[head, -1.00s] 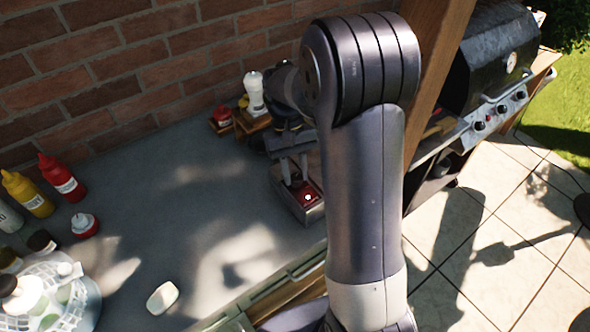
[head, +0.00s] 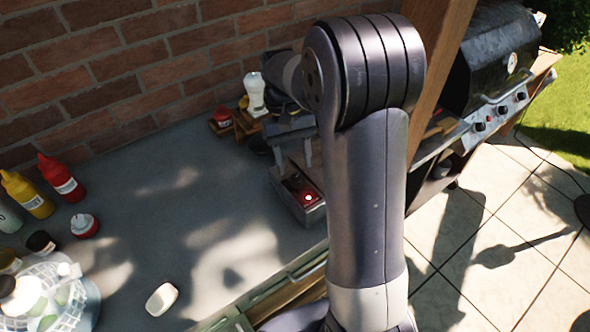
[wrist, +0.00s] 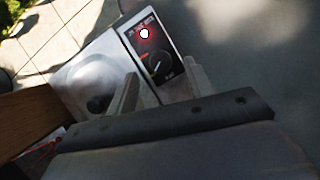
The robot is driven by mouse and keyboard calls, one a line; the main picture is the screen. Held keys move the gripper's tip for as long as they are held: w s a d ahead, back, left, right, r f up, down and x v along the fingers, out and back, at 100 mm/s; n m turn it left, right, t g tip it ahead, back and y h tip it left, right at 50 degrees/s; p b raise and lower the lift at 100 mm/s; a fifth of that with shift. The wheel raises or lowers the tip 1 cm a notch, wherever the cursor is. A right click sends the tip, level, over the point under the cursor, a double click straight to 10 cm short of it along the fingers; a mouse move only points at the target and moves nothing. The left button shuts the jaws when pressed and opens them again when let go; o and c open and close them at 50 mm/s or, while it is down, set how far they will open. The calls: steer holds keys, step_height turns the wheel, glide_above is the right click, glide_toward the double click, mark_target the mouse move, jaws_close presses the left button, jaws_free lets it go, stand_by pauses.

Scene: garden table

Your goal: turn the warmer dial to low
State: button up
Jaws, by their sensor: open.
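The warmer (head: 310,214) is a small grey metal box near the counter's right edge. In the wrist view its pale top (wrist: 85,72) and dark control panel (wrist: 134,27) show. A red light (wrist: 145,34) glows on the panel. My gripper (head: 293,164) is open and empty, above the back of the warmer. In the wrist view my gripper's two fingers (wrist: 161,70) appear on either side of the dial, apparently apart from it.
Red (head: 62,180) and yellow (head: 27,195) bottles stand at the left. A white bottle (head: 254,95) and a small red jar (head: 222,117) stand behind my gripper by the brick wall. A grill (head: 492,60) is at the right.

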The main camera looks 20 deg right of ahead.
mark_target(296, 177)
steer(key=v, duration=0.7)
steer(key=shift+r, duration=0.2)
steer(key=shift+w, duration=0.1)
steer(key=x, duration=1.1)
steer(key=shift+r, duration=0.1)
